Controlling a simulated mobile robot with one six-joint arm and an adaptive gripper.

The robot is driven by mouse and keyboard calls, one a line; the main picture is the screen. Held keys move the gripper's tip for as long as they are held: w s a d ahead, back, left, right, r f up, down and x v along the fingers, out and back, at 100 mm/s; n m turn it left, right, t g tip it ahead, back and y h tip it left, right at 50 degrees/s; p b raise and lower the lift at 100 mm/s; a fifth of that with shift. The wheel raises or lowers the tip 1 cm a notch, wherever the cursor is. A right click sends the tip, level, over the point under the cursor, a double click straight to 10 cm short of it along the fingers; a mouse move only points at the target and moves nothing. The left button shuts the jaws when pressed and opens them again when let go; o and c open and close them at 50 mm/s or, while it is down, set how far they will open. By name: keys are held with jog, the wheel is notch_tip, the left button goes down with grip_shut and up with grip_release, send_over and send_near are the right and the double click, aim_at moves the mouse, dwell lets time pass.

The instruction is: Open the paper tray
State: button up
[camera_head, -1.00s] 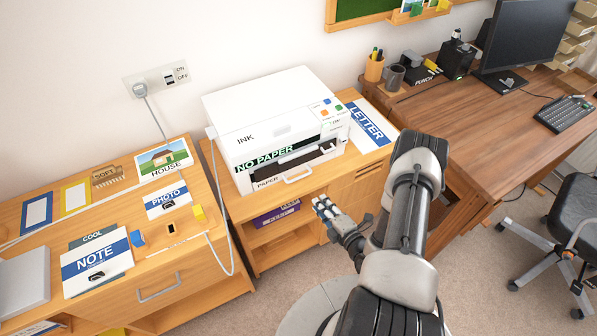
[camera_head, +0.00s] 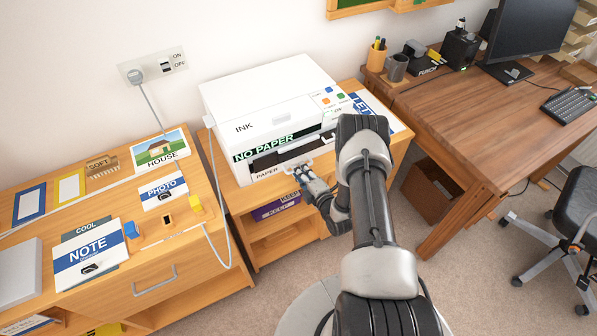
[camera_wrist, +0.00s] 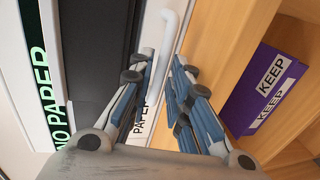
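The white printer (camera_head: 265,95) stands on the wooden cabinet, with "INK" on its lid and a green "NO PAPER" display. Its paper tray (camera_head: 266,174) is the low front panel marked "PAPER", and looks shut. The tray's white handle (camera_wrist: 168,45) shows in the wrist view, running between my two sets of fingers. My gripper (camera_head: 302,170) is at the tray front in the head view; in the wrist view my gripper (camera_wrist: 158,88) is open around the handle. Whether a finger touches the handle I cannot tell. The gripper hides much of the handle in the head view.
A purple "KEEP" box (camera_head: 277,207) sits on the shelf below the printer. A blue-and-white "LETTER" pack (camera_head: 368,112) lies right of the printer, partly behind my arm. A white cable (camera_head: 218,190) hangs by the cabinet's left side. Floor in front is clear.

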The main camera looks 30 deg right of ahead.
jog(key=shift+x, duration=1)
grip_shut()
